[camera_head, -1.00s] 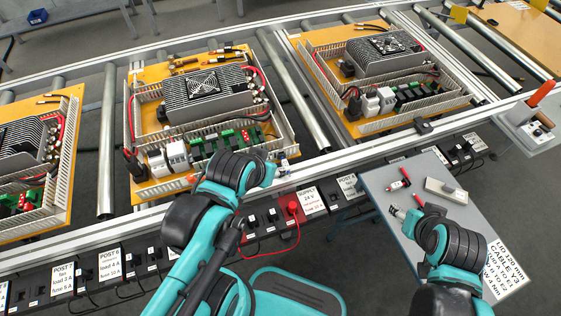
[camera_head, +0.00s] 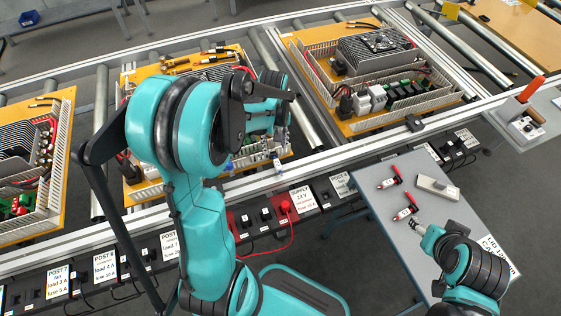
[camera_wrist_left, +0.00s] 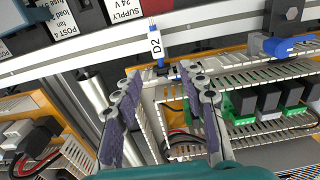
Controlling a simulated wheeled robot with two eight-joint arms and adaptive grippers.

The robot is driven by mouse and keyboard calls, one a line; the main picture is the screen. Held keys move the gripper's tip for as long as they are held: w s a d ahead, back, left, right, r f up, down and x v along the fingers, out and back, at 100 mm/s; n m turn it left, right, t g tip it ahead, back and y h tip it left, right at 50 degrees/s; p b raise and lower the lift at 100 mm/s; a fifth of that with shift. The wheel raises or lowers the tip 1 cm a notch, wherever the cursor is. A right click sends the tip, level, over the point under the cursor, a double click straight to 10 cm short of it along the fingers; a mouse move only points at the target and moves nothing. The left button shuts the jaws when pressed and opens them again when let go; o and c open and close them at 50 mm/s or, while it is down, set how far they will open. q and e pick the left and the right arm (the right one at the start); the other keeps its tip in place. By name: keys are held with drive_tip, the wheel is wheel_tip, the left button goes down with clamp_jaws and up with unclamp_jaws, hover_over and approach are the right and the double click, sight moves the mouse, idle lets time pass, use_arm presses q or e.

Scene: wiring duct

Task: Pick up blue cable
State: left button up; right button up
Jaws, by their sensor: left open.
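A blue cable end with a white sleeve marked D2 (camera_wrist_left: 155,42) stands out at the duct edge in the left wrist view. It also shows as a small blue and white piece (camera_head: 276,160) at the front right corner of the middle board. My left gripper (camera_wrist_left: 160,80) is open, its two purple-padded fingers apart, with the D2 piece just beyond and between the tips. Nothing shows between the pads. In the head view my arm largely hides this gripper (camera_head: 272,140). My right gripper (camera_head: 416,226) is over the small grey table; its jaw state is unclear.
A second blue connector (camera_wrist_left: 280,46) sits right of the D2 piece. Slotted duct walls (camera_wrist_left: 262,75) and green and black modules (camera_wrist_left: 268,98) are close by. The grey table (camera_head: 365,190) holds red-ended pieces (camera_head: 405,212) and a pale block (camera_head: 438,187).

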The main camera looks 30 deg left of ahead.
sight(276, 160)
use_arm(q)
wheel_tip(276, 160, down, 3)
drive_tip(key=shift+b, duration=0.6)
drive_tip(key=f+b, duration=0.2)
drive_tip(key=f, duration=0.3)
drive_tip(key=shift+d+b, duration=0.2)
drive_tip(key=shift+b, duration=0.2)
drive_tip(key=shift+r, duration=0.1)
clamp_jaws()
